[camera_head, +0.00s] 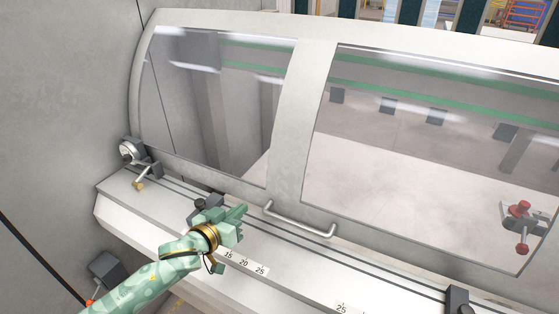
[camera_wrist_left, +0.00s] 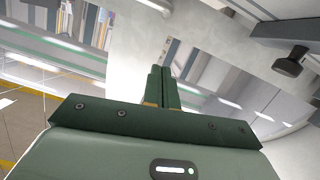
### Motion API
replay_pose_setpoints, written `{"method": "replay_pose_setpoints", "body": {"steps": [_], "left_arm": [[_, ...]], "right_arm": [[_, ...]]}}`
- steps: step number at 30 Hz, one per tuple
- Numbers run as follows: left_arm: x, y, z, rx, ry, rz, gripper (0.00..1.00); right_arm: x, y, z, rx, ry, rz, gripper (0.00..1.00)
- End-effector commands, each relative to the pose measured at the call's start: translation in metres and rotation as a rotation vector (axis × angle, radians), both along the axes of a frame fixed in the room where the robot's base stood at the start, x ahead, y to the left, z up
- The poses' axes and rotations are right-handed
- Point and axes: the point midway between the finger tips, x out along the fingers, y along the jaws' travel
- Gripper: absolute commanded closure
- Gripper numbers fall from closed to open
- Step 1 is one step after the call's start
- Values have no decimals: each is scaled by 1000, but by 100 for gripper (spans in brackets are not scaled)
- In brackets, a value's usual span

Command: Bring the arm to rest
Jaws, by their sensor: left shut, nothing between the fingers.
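My left arm, pale green with a dark and gold band at the wrist, comes in from the lower left in the head view. My left gripper (camera_head: 240,213) is over the front ledge (camera_head: 185,207) of the panel bender, left of the silver door handle (camera_head: 299,220). In the left wrist view its two dark green fingers (camera_wrist_left: 161,88) are together, with nothing between them. Whether the gripper touches the ledge cannot be told. My right gripper is in neither view.
The windowed door (camera_head: 287,115) is down behind the ledge. A red-knobbed fitting (camera_head: 521,222) shows at the right. A dark block (camera_head: 457,299) sits on the ledge rail. Number labels (camera_head: 243,263) mark the ledge front.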

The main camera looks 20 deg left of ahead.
Motion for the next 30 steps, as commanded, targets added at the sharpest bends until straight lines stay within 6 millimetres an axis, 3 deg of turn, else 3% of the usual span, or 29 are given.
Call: {"method": "replay_pose_setpoints", "body": {"steps": [5, 11, 18, 26, 30], "left_arm": [[-15, -6, -8, 74, 29, 14, 100], [-83, -9, -28, 425, 186, 63, 100], [-162, 15, -33, 781, 424, 62, 100], [-240, 46, -26, 1055, 687, 0, 100], [-237, 40, -68, 1042, 723, -50, 100]], "right_arm": [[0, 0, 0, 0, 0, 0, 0], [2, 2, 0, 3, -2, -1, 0], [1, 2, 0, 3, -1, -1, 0], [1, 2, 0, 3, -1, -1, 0], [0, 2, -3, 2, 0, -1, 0]]}}
